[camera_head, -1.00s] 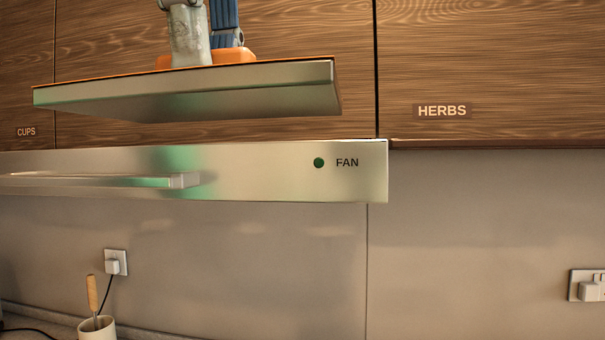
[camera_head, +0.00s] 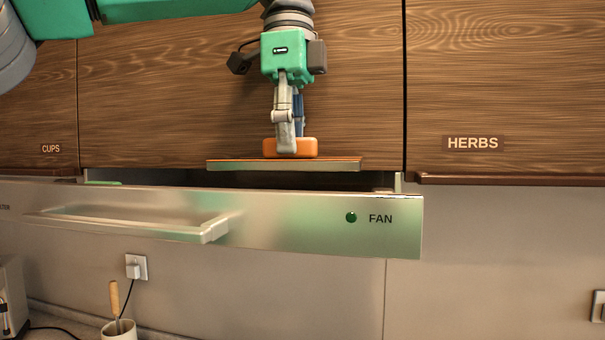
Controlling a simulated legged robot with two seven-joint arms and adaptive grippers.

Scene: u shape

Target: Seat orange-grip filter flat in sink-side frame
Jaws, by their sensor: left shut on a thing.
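The orange-grip filter is a thin metal panel (camera_head: 335,164) with an orange top edge and an orange grip block (camera_head: 308,147) on it. My left gripper (camera_head: 288,150) comes down from above and is shut on the orange grip. The filter looks nearly level and sits over the dark opening behind the metal hood front (camera_head: 290,215), toward its right half. Whether it touches the frame below cannot be told, because the hood front hides the inside. My right gripper is out of view.
The hood front carries a long bar handle (camera_head: 130,228) and a green FAN button (camera_head: 351,217). Wooden cabinets stand behind, labelled CUPS (camera_head: 51,148) and HERBS (camera_head: 473,143). A utensil pot (camera_head: 119,330) and a wall plug (camera_head: 134,267) are below.

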